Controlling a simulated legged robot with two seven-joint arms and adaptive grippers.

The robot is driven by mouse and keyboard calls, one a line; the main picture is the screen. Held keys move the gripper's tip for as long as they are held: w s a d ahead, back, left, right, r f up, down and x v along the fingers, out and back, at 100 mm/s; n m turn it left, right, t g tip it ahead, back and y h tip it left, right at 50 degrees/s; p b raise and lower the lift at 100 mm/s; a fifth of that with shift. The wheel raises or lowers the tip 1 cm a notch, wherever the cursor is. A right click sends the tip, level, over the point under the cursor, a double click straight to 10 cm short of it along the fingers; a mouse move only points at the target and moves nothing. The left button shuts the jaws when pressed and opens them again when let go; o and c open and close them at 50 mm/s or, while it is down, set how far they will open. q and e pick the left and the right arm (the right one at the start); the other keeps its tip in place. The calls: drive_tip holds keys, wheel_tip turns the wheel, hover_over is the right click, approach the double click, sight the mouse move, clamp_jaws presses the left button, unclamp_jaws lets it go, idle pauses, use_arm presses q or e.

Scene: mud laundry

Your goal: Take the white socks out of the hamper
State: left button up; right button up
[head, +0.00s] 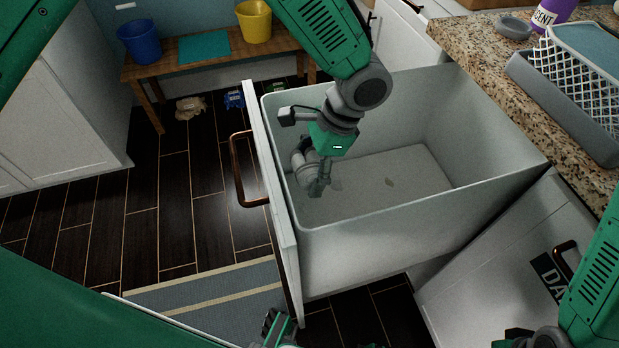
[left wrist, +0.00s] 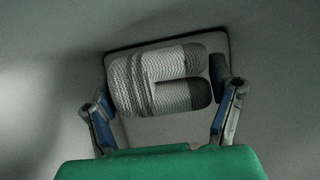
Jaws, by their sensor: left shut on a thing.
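The hamper (head: 400,228) is a pulled-out, open-topped white bin. My left gripper (head: 318,182) reaches down inside it, near its left wall. In the left wrist view, my left gripper (left wrist: 165,85) has one finger on each side of the rolled white socks (left wrist: 145,80), which are ribbed and partly in grey shadow. The gripper is shut on them. The socks show small in the head view (head: 301,165), partly hidden by the gripper. The hamper floor around is mostly bare, with a few small dark marks. A green and grey part of mine shows at the bottom edge, perhaps my right gripper (head: 277,328).
A granite counter (head: 480,60) with a grey basket (head: 575,95) overhangs the right side. The hamper's front panel and handle (head: 240,170) stand on the left. A wooden bench (head: 180,65) with blue and yellow buckets is behind. Dark floor at left is mostly open.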

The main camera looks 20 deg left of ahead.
use_arm(q)
wheel_tip(320, 180, up, 36)
drive_tip(key=p, duration=2.9)
drive_tip(key=shift+r, duration=0.1)
drive_tip(key=s+d, duration=0.3)
drive_tip(key=s, duration=0.6)
drive_tip(key=shift+s, duration=0.3)
